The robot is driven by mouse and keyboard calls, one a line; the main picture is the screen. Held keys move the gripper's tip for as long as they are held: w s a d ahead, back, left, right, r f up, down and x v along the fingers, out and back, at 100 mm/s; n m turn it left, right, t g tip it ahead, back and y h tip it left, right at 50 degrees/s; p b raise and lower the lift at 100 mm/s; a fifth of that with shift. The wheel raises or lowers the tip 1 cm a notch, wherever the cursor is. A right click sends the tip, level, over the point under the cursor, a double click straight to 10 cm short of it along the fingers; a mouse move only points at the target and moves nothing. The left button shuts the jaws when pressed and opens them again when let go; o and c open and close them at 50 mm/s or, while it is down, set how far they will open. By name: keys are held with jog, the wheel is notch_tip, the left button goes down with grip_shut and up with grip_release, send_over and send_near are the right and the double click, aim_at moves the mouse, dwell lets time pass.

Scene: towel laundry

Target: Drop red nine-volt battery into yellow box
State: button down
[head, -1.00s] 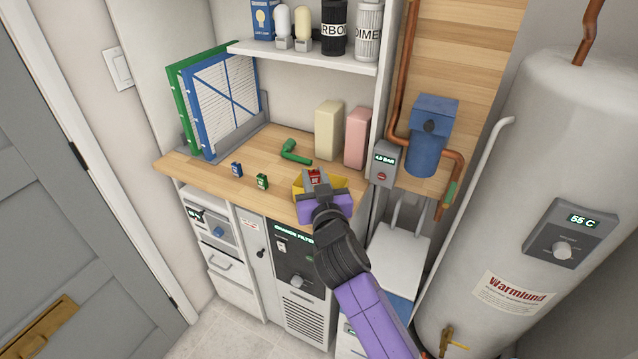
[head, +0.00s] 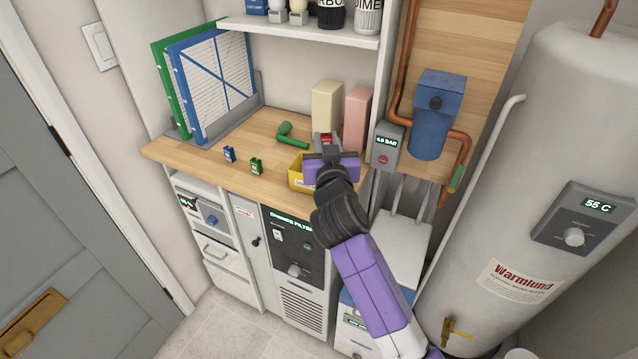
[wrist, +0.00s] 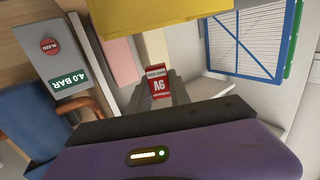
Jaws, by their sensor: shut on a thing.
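The red nine-volt battery (wrist: 157,82) is held between the fingers of my gripper (wrist: 158,96) in the wrist view. In the head view only a small red part of the battery (head: 326,138) shows above my gripper (head: 326,147). The yellow box (head: 296,174) is on the front of the wooden counter, partly hidden behind my purple gripper body. The battery appears above and to the right of the box's visible part in the head view. The box also fills the top of the wrist view (wrist: 150,18), apart from the battery in that picture. The box's inside is hidden.
A blue battery (head: 229,154) and a green battery (head: 256,166) stand on the counter (head: 200,156) left of the box. A green pipe elbow (head: 290,136), a cream block (head: 325,105) and a pink block (head: 356,118) are behind. A pressure gauge box (head: 386,145) is to the right.

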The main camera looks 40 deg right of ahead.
jog(key=shift+f, duration=0.35)
jog(key=c, duration=1.1)
grip_release()
jog(key=shift+s+a, duration=0.1)
jog(key=shift+s, duration=0.05)
jog(key=b+v, duration=0.1)
jog(key=v, duration=0.6)
jog(key=shift+s+a+b, duration=0.2)
jog(key=shift+b, duration=0.1)
jog(key=shift+r, duration=0.1)
